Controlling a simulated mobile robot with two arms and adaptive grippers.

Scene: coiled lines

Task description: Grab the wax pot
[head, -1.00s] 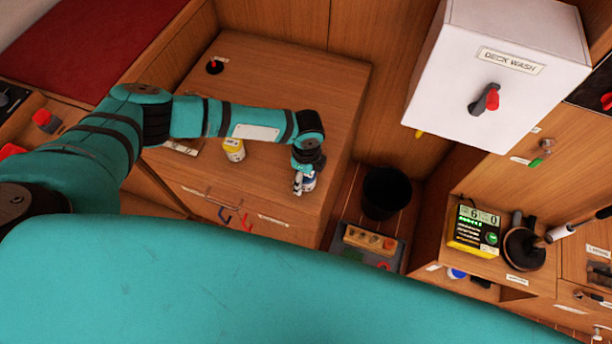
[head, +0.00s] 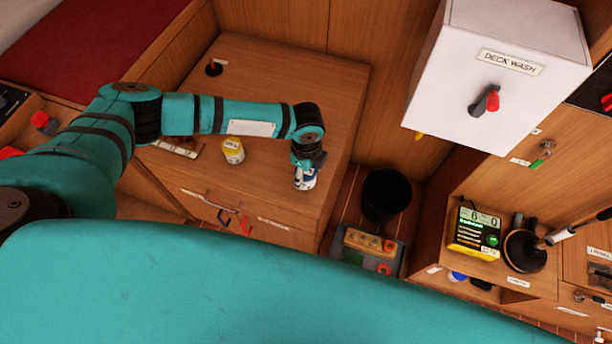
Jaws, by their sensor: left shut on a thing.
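My left gripper (head: 300,172) reaches down over the right front part of the wooden counter. It is shut on a small white and blue pot (head: 308,181), which I take as the wax pot. The gripper covers much of the pot, and its label cannot be read. I cannot tell whether the pot still touches the counter. A yellow and white pot (head: 233,151) stands on the counter to the left, apart from the gripper. My right gripper is not in view.
The wooden counter (head: 270,80) is mostly clear behind my arm. A black bucket (head: 386,194) stands on the floor to its right, with a grey tray (head: 398,262) in front. A white "DECK WASH" box (head: 500,70) juts out at the upper right. A yellow device (head: 475,232) sits at the right.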

